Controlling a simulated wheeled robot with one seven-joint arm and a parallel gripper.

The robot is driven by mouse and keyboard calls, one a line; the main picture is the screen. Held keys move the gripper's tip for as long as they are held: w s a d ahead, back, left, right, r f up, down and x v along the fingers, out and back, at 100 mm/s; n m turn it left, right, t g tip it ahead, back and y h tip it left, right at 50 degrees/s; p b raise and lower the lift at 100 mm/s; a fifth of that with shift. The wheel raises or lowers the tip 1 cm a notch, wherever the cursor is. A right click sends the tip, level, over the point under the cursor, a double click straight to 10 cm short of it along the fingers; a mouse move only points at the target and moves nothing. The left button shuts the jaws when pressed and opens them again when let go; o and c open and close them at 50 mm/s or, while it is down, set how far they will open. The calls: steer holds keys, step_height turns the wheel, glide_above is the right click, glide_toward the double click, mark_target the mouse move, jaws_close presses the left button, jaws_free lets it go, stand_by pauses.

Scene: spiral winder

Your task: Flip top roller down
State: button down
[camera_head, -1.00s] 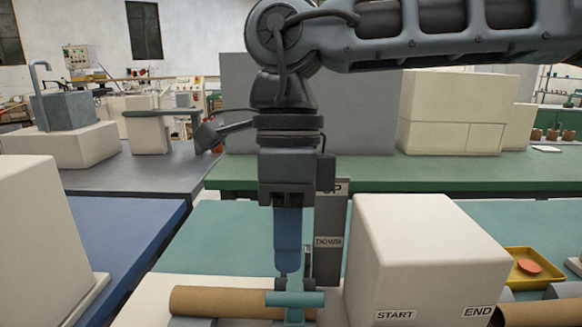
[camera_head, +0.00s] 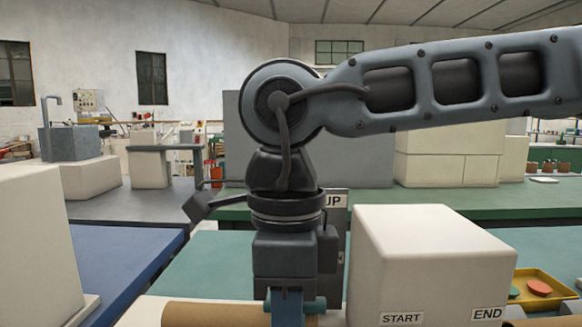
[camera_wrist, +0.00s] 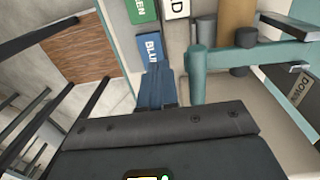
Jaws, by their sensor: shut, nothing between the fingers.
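The teal roller arm shows in the wrist view: a long bar (camera_wrist: 263,52) runs from a round hub to the teal top roller (camera_wrist: 197,75). In the head view a short teal cylinder end (camera_head: 314,304) shows beside my fingers, low in the frame. My gripper (camera_wrist: 156,68) is shut and empty, its blue fingers to the left of the teal roller in the wrist view. I cannot tell whether they touch it. In the head view its fingertips are cut off by the bottom edge. The UP/DOWN plate (camera_head: 333,202) stands behind my gripper, its lower part mostly hidden.
A brown tube (camera_head: 205,314) lies at the bottom of the head view. A large cream box (camera_head: 425,255) with START and END labels stands just right of my gripper. A yellow tray (camera_head: 548,303) is further right. Blue and green labels (camera_wrist: 150,47) lie near my fingertips.

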stand_by(0.3)
steer(key=s+r+p, duration=0.2)
steer(key=s+r, duration=0.6)
steer(key=s, duration=0.1)
steer(key=shift+a+r, duration=0.1)
steer(key=shift+a, duration=0.05)
stand_by(0.3)
